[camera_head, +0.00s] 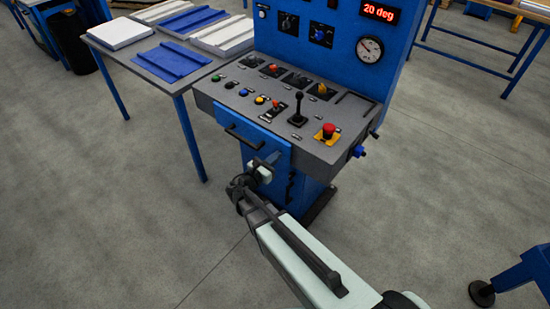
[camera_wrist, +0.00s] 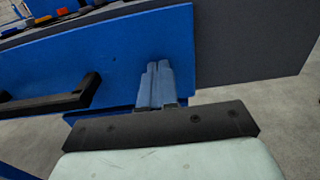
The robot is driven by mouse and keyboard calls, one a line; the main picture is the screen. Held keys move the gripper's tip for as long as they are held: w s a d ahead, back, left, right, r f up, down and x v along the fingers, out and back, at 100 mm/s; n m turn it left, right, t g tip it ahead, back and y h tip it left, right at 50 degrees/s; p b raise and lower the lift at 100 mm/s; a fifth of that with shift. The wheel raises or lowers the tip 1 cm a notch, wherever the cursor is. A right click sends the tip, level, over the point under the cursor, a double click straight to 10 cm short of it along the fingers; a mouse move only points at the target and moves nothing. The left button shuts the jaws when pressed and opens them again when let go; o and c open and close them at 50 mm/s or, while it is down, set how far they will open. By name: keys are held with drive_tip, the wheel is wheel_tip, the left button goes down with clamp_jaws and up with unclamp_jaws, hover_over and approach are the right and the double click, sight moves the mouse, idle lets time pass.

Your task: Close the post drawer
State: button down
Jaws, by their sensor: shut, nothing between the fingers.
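The post drawer shows as a blue front panel (camera_head: 277,152) with a black bar handle (camera_head: 244,138), set below the grey sloped console top. In the wrist view the blue front (camera_wrist: 115,48) fills the upper middle, and its handle (camera_wrist: 48,99) lies to the left. How far the drawer stands out is hard to tell. My gripper (camera_head: 266,161) is at the right part of the drawer front, right of the handle. Its fingers (camera_wrist: 157,72) are together, empty, and overlap the blue front in the wrist view. Whether the tips touch it is unclear.
The console top (camera_head: 222,97) carries buttons, levers and a red emergency stop (camera_head: 328,130). A blue knob (camera_head: 358,152) sticks out at its right side. A table (camera_head: 137,68) with blue and white panels stands to the left. The floor in front is clear.

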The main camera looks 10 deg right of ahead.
drive_tip(key=v, duration=1.4)
drive_tip(key=s+d+f+m+g+y, duration=0.3)
drive_tip(key=s+f+m+g+y, duration=0.4)
drive_tip(key=s+f+m+g, duration=0.9)
drive_tip(key=s+d+f+m+g+y, duration=0.1)
drive_tip(key=s+d+f+m+y, duration=0.2)
drive_tip(key=s+d+f+m, duration=0.2)
drive_tip(key=s+d+f+m+g+y, duration=0.2)
drive_tip(key=s+d+f+m, duration=0.4)
drive_tip(key=s+d, duration=0.5)
drive_tip(key=shift+s+d+f+g+y, duration=0.3)
drive_tip(key=shift+s+f+y, duration=0.15)
drive_tip(key=shift+s, duration=0.7)
